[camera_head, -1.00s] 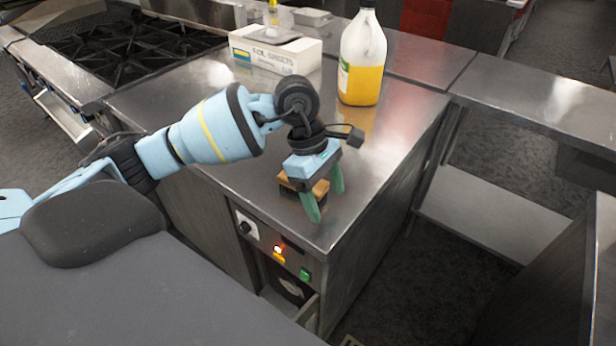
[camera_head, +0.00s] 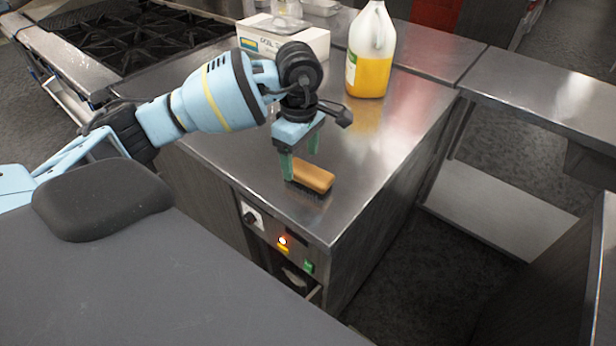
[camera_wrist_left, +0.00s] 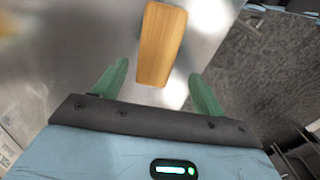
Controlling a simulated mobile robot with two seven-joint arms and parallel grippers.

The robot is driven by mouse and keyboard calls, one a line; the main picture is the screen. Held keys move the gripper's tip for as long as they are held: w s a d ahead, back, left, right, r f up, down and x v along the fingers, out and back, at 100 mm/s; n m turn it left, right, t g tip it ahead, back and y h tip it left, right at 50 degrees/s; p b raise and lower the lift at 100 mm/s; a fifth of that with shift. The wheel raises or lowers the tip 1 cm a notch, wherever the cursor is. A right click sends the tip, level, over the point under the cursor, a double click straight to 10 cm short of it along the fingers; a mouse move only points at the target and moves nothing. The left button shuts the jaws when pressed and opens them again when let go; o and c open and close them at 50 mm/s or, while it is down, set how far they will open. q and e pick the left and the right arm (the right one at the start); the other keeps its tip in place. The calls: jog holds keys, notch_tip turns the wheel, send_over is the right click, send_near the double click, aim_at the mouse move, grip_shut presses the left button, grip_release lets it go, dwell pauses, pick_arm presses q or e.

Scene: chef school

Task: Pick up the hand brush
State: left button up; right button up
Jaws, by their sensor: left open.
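The hand brush (camera_head: 312,176) has a tan wooden back and dark bristles facing down. It lies on the steel counter near the front corner. My left gripper (camera_head: 301,165) is open and points down at the brush's left and far side, its green fingers close to the wood. In the left wrist view the brush (camera_wrist_left: 160,45) extends ahead of the gripper, with its near end between the two spread green fingers (camera_wrist_left: 158,86). A gap shows on both sides of the wood. Whether a finger touches the brush cannot be told. My right gripper is not in view.
A bottle of yellow liquid (camera_head: 369,65) and a white box (camera_head: 285,40) stand toward the back of the steel counter (camera_head: 400,120). A stove (camera_head: 140,40) is at upper left. Counter right of the brush is clear. A control panel is on the front face.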

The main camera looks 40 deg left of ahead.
aim_at(303, 169)
pick_arm(q)
jog(key=f, duration=0.4)
jog(key=shift+w+d+f, duration=0.1)
jog(key=shift+w+f, duration=0.2)
jog(key=shift+f, duration=0.1)
jog(key=shift+c, duration=0.3)
jog(key=c, duration=1)
jog(key=shift+r, duration=0.1)
jog(key=shift+c, duration=0.2)
jog(key=shift+r, duration=0.55)
notch_tip(303, 169, up, 2)
jog(key=shift+r, duration=0.2)
jog(key=s+d+r, duration=0.1)
jog(key=s+d, duration=0.8)
jog(key=s, duration=0.4)
jog(key=shift+s+r+b, duration=0.15)
jog(key=shift+b, duration=0.15)
